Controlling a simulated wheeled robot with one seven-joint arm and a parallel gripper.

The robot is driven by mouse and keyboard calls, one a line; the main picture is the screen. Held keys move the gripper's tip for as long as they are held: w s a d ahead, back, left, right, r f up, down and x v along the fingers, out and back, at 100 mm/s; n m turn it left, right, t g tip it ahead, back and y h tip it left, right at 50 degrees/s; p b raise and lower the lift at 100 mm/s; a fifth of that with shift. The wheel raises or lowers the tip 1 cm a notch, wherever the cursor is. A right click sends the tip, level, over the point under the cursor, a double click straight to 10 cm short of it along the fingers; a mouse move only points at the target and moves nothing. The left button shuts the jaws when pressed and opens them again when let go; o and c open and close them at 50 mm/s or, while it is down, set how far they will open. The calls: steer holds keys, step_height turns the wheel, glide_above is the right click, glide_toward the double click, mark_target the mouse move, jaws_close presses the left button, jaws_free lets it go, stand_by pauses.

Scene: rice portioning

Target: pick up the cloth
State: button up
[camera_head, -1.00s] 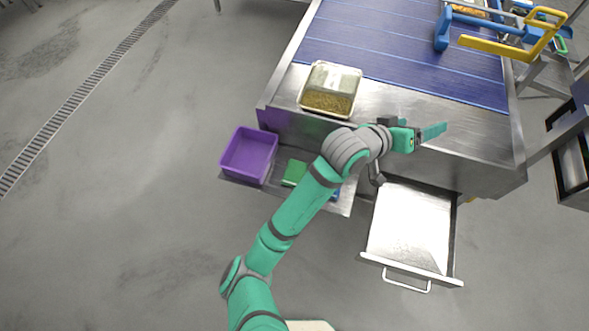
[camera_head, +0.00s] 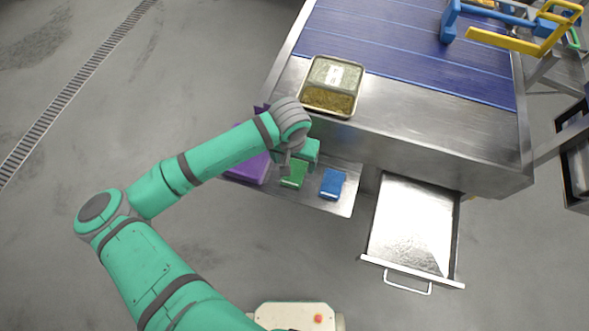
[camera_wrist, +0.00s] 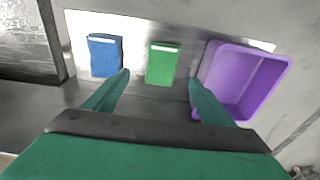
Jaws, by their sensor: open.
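A folded green cloth (camera_head: 293,174) and a folded blue cloth (camera_head: 332,184) lie side by side on a low metal shelf. In the wrist view, the green cloth (camera_wrist: 162,62) is straight ahead, between the lines of my two fingers, and the blue cloth (camera_wrist: 104,55) is to its left. Each has a pale strip along one edge. My gripper (camera_wrist: 159,78) is open and empty, with its fingers pointing towards the shelf. In the head view my gripper (camera_head: 308,152) is above the green cloth's far edge; its fingertips are not clear there.
A purple bin (camera_wrist: 262,85) stands right of the green cloth in the wrist view; in the head view my arm partly covers it. An open metal drawer (camera_head: 408,228) is to the right of the shelf. A tray of grain (camera_head: 328,98) sits on the counter above.

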glide_above(294, 172)
steer(key=s, duration=0.1)
step_height(294, 172, down, 4)
steer(key=shift+s+f, duration=0.15)
steer(key=shift+w+f, duration=0.2)
steer(key=shift+f, duration=0.65)
steer(key=shift+w+f, duration=0.2)
steer(key=shift+f, duration=0.7)
steer(key=shift+w+f, duration=0.2)
steer(key=shift+f, duration=0.65)
steer(key=c, duration=1.2)
